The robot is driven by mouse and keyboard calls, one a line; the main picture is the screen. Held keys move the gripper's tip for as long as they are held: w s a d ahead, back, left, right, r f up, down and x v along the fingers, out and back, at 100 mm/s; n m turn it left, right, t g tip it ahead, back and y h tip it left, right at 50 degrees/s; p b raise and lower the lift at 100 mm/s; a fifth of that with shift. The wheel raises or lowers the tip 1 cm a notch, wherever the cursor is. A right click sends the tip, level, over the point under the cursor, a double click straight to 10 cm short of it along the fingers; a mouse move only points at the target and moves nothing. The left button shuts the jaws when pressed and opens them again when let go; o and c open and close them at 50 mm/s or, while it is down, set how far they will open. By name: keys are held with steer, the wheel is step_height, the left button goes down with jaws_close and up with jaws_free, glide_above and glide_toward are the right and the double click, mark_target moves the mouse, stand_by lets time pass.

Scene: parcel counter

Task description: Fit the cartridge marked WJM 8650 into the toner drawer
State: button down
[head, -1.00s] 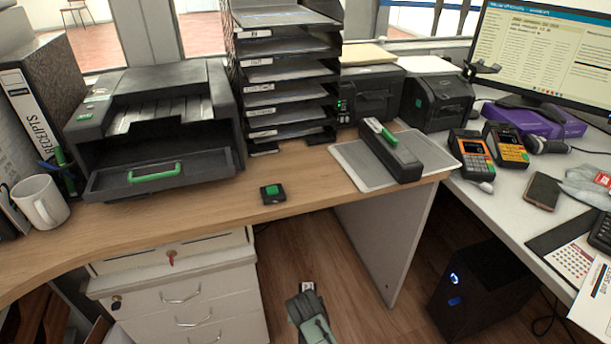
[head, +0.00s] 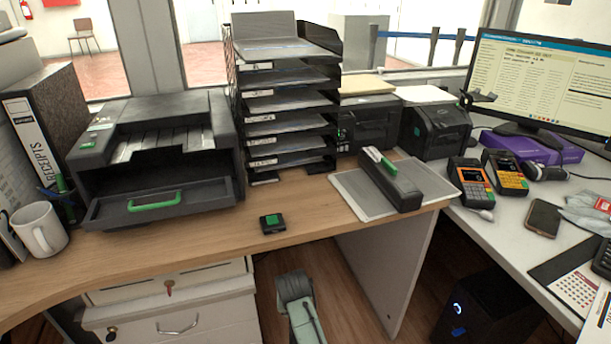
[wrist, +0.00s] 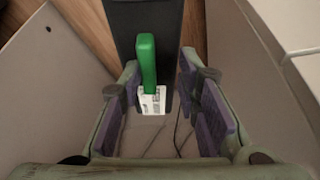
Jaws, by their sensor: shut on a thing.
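My gripper (wrist: 158,72) is shut on a black cartridge (wrist: 165,20) with a green grip and a small white label, seen in the wrist view. The label's print is too small to read. In the head view my wrist shows at the bottom, in front of and below the desk edge; the fingers and held cartridge are not visible there. The toner drawer (head: 165,214), with a green handle, stands pulled out from the dark printer (head: 155,125) on the desk's left. A second black cartridge (head: 405,190) with a green grip lies on a grey mat (head: 350,190) to the right.
A small black box with a green button (head: 272,223) sits near the desk edge. A tall paper-tray rack (head: 265,165) stands right of the printer, a white mug (head: 40,230) left of it. A drawer cabinet (head: 175,300) stands below.

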steer(key=shift+w+r, duration=0.45)
steer(key=shift+r, duration=0.1)
steer(key=shift+s+a+f, duration=0.1)
steer(key=shift+s+f, duration=0.6)
steer(key=shift+f, duration=0.1)
steer(key=s+d+f, duration=0.1)
steer(key=s+f, duration=0.1)
steer(key=s+d+f, duration=0.1)
steer(key=s+f, duration=0.2)
steer(key=s+d+f, duration=0.1)
steer(key=s+f, duration=0.2)
steer(key=shift+s, duration=0.25)
steer(key=shift+d, duration=0.1)
